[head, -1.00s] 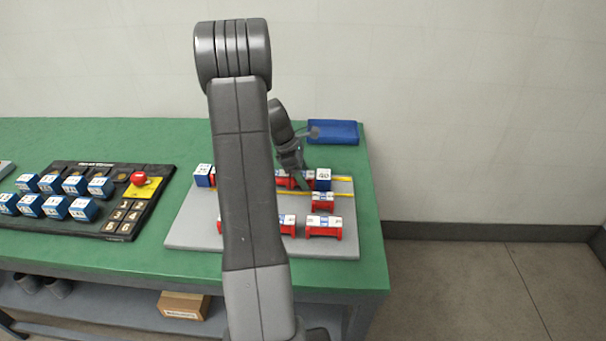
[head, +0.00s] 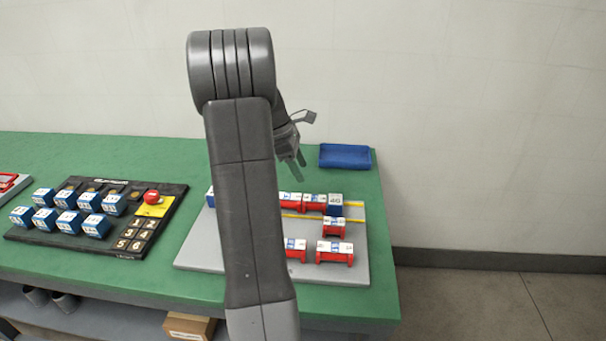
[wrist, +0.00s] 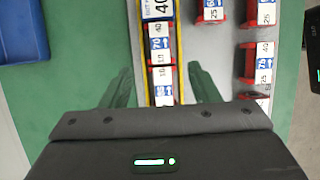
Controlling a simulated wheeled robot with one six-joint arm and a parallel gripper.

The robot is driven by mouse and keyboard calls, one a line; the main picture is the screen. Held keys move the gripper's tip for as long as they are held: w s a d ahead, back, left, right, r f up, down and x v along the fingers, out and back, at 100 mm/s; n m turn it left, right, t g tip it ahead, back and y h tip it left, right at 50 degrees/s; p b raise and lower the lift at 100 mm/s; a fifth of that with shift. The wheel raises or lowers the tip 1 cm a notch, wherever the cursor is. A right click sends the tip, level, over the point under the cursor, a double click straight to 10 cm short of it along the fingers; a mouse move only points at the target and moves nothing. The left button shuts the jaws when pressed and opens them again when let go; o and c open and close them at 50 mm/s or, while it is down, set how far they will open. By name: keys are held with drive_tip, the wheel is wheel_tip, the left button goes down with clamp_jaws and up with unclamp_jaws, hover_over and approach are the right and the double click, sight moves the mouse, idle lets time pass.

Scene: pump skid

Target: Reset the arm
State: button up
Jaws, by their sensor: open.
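My gripper (head: 297,157) is open and empty in the head view. It hangs above the back of a grey board (head: 202,250), partly behind my own arm. In the wrist view its two fingers (wrist: 163,86) are spread on either side of a row of red pieces with white and blue labels (wrist: 160,60), apart from them. The row lies along a yellow strip, with a blue block marked 40 (head: 335,203) at its end. More red pieces (head: 335,251) sit on the board's right front. My arm hides the board's middle.
A black panel (head: 75,245) with several blue blocks, a red button (head: 152,197) and number keys is at left. The green table (head: 130,150) ends right of the board. A cardboard box (head: 187,327) is below.

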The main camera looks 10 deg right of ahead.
sight(314, 198)
idle(0.3)
drive_tip(key=x, duration=1.3)
drive_tip(key=shift+a, duration=0.1)
wheel_tip(314, 198, up, 3)
drive_tip(key=shift+r, duration=0.8)
drive_tip(key=shift+f, duration=0.1)
